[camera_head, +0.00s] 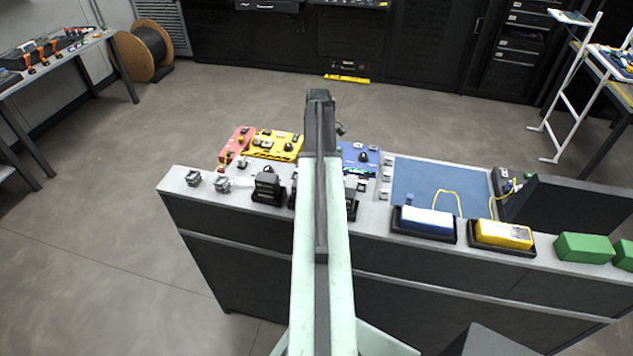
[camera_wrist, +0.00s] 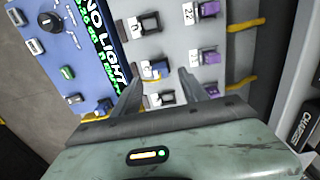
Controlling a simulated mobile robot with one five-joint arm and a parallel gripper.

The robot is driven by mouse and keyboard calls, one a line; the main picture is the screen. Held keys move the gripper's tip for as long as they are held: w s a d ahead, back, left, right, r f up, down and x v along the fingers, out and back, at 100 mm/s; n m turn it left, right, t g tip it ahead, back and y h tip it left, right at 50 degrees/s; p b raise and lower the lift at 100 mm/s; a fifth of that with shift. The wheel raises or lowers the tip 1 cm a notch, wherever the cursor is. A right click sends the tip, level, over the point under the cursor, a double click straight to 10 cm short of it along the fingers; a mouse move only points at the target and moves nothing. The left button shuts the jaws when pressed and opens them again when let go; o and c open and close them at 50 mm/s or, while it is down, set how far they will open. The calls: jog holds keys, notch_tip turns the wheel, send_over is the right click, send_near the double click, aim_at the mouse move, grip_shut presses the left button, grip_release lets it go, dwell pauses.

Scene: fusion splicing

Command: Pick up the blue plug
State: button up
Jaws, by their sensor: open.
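In the wrist view, a small blue plug (camera_wrist: 159,68) with a pale body sits on the grey panel between my fingers. My gripper (camera_wrist: 160,82) is open, with one finger to the left of the plug and one to the right. I cannot tell whether the fingers touch it. In the head view, my arm covers the middle of the bench, and the plug cannot be made out.
A blue box (camera_wrist: 85,45) with "NO LIGHT" lettering lies left of the fingers. Purple plugs (camera_wrist: 210,57) sit in white holders to the right. In the head view, a blue mat (camera_head: 415,180), a blue-and-white case (camera_head: 428,220) and a yellow case (camera_head: 502,233) lie farther right.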

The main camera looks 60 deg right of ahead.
notch_tip(320, 180, down, 6)
jog(key=b, duration=0.5)
jog(key=shift+r, duration=0.25)
jog(key=shift+c, duration=0.3)
grip_shut()
jog(key=shift+r, duration=0.1)
notch_tip(320, 180, up, 10)
jog(key=p, duration=1)
